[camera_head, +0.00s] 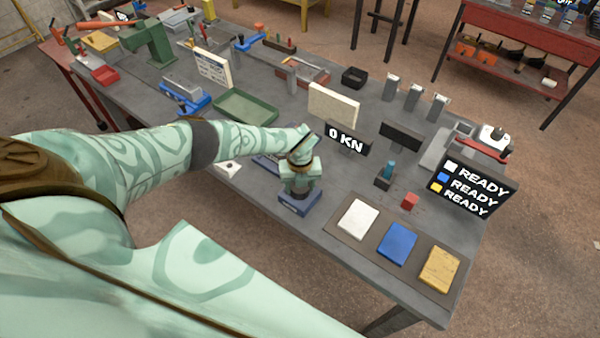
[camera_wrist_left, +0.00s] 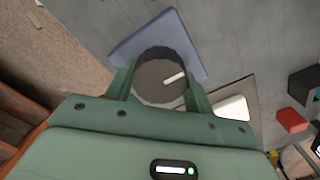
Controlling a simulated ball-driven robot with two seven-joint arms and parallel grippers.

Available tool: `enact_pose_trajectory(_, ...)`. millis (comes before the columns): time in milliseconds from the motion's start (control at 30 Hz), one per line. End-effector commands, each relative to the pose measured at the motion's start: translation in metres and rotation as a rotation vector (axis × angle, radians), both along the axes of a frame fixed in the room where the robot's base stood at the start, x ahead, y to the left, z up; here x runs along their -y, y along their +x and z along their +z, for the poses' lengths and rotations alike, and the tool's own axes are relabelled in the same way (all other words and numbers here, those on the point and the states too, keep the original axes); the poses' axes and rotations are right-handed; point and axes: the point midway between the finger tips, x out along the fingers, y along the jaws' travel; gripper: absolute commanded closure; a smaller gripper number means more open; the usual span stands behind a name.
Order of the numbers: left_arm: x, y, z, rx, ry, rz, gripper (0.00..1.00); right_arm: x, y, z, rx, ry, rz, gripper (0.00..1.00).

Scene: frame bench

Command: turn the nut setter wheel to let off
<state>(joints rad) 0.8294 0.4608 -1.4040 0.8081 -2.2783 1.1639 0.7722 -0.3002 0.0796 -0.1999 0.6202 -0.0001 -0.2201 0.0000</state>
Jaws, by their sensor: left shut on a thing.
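The nut setter wheel (camera_wrist_left: 158,75) is a dark round knob with a pale mark on its top, seen in the left wrist view. It stands on a blue base (camera_head: 299,203), which also shows in the left wrist view (camera_wrist_left: 140,42). My left gripper (camera_head: 299,184) is over the base in the head view, pointing down. In the left wrist view its two fingers (camera_wrist_left: 160,88) lie on either side of the wheel and are shut on it. In the head view the gripper hides most of the wheel. My right gripper is not in view.
A display (camera_head: 346,139) behind the wheel reads 0 KN. A white pad (camera_head: 357,218), blue pad (camera_head: 397,243) and yellow pad (camera_head: 440,268) lie on a mat to the right. A sign (camera_head: 472,187) reads READY three times. A green tray (camera_head: 245,107) stands farther back.

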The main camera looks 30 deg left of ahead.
Motion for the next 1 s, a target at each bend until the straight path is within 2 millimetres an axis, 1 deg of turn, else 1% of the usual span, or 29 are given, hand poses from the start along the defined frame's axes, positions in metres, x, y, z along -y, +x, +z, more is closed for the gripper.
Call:
enact_pose_trajectory(33, -0.0006, 0.0025, 0.0025, 0.006, 0.001, 0.011, 0.70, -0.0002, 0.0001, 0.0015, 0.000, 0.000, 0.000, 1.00)
enact_pose_trajectory(200, -0.0009, 0.0026, 0.0021, 0.006, 0.001, 0.037, 0.70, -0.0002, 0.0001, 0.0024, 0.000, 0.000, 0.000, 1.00)
enact_pose_trajectory(600, -0.0011, 0.0026, 0.0020, 0.006, 0.001, 0.043, 0.70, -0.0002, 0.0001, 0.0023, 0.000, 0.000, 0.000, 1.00)
enact_pose_trajectory(633, -0.0011, 0.0026, 0.0020, 0.006, 0.001, 0.042, 0.39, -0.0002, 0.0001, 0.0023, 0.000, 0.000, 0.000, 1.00)
enact_pose_trajectory(667, -0.0011, 0.0025, 0.0019, 0.005, 0.000, 0.042, 0.31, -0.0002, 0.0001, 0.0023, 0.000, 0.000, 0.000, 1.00)
enact_pose_trajectory(700, -0.0010, 0.0022, 0.0017, 0.005, 0.000, 0.042, 0.25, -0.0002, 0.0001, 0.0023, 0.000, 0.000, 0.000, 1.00)
enact_pose_trajectory(1000, -0.0004, 0.0011, 0.0032, 0.002, 0.001, 0.039, 0.25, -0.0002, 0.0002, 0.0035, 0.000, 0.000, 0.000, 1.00)
